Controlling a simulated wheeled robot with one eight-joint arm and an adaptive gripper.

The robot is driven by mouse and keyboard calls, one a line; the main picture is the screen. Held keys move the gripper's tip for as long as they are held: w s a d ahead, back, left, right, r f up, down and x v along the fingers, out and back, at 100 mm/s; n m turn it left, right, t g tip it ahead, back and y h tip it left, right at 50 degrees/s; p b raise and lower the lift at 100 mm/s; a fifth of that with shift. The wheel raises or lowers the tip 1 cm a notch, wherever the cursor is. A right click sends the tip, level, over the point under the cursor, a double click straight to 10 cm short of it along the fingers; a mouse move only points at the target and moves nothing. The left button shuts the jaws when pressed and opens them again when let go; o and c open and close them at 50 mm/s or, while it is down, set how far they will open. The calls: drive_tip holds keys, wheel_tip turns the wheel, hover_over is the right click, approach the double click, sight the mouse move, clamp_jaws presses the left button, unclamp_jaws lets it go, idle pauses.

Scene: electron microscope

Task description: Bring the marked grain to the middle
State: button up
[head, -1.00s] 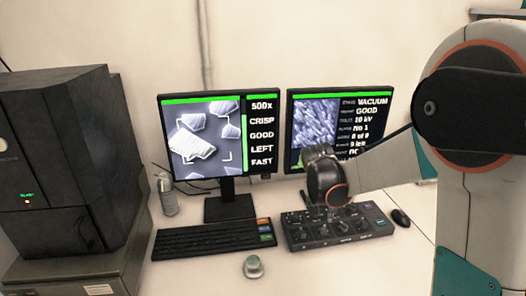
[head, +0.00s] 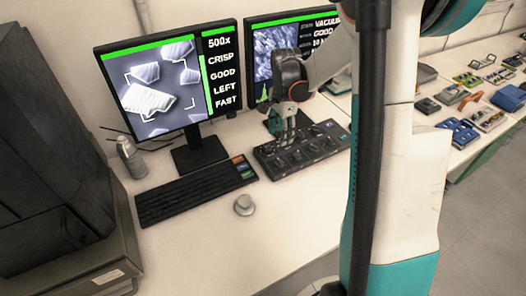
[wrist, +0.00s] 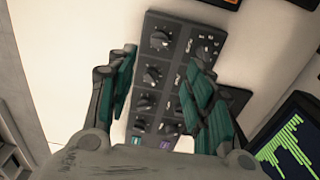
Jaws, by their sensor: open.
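The left monitor (head: 150,133) shows a grey grain picture with 500x, CRISP, GOOD, LEFT and FAST beside it. A large pale striped grain (head: 146,100) lies left of the middle of that picture, partly inside white corner brackets. Smaller grains sit above and to the right. My gripper (head: 284,134) points down over the knob panel (head: 318,150) in front of the right monitor. In the wrist view my gripper (wrist: 165,92) is open and empty, its green-padded fingers on either side of a row of knobs (wrist: 152,75). I cannot tell whether the fingertips touch the panel.
A black keyboard (head: 190,194) lies left of the panel, with a small round knob (head: 244,205) in front of it. A spray bottle (head: 131,157) stands by the left monitor. Dark equipment (head: 50,150) fills the left. The desk front is clear.

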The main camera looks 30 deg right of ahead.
sight(280, 160)
wheel_tip(280, 160, down, 14)
drive_tip(key=b, duration=0.4)
drive_tip(key=shift+d+r+b, duration=0.1)
drive_tip(key=shift+r+b, duration=0.05)
drive_tip(key=shift+b, duration=0.2)
drive_tip(key=shift+s, duration=0.1)
drive_tip(key=shift+c, duration=0.2)
drive_tip(key=c, duration=1)
